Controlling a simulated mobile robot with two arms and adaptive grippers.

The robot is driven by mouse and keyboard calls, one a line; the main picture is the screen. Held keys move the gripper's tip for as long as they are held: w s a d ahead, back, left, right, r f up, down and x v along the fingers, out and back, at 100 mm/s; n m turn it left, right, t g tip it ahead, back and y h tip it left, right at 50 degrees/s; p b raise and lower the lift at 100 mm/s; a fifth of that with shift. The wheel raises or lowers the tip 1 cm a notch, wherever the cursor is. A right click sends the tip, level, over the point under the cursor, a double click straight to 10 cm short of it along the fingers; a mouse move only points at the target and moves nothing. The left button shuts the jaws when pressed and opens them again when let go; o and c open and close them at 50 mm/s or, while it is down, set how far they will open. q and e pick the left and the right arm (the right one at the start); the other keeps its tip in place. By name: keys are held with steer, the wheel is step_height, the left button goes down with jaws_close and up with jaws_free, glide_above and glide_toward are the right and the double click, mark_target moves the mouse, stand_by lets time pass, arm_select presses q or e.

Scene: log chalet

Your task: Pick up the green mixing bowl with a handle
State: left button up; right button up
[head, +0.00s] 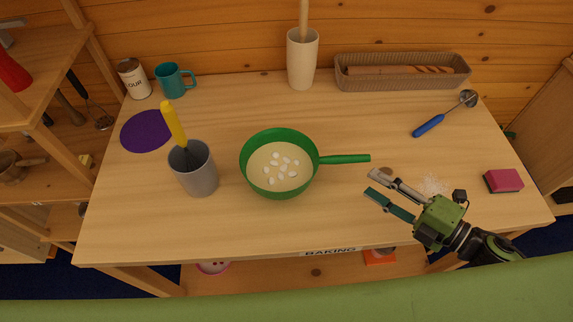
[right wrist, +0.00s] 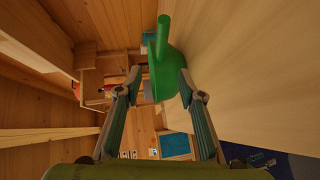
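The green mixing bowl (head: 247,172) stands upright in the middle of the wooden table. It holds a pale filling with several white lumps. Its green handle (head: 345,159) points right in the head view. My right gripper (head: 374,182) is open and empty, just right of and in front of the handle's end, apart from it. In the right wrist view the bowl (right wrist: 180,68) and its handle (right wrist: 162,38) show ahead of the open fingers, with the handle towards the camera. My left gripper is not in view.
A grey cup (head: 199,178) with a yellow-handled tool stands left of the bowl. A pink sponge (head: 503,180), a white spill (head: 432,184) and a blue-handled ladle (head: 429,126) lie on the right. A tall beige vase (head: 302,62) and a basket (head: 400,83) stand at the back.

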mark_target(346, 162)
steer(key=x, duration=0.5)
steer(key=shift+w+p, duration=0.25)
steer(key=shift+p, duration=0.15)
steer(key=shift+w, duration=0.15)
steer(key=w, duration=0.1)
steer(key=w+a+p, duration=0.1)
steer(key=w+a+f+p, duration=0.1)
steer(key=w, duration=0.1)
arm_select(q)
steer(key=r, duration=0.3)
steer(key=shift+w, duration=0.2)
arm_select(e)
steer(key=shift+w+a+f, duration=0.1)
steer(key=shift+w+a, duration=0.1)
steer(key=shift+a, duration=0.05)
jaws_close()
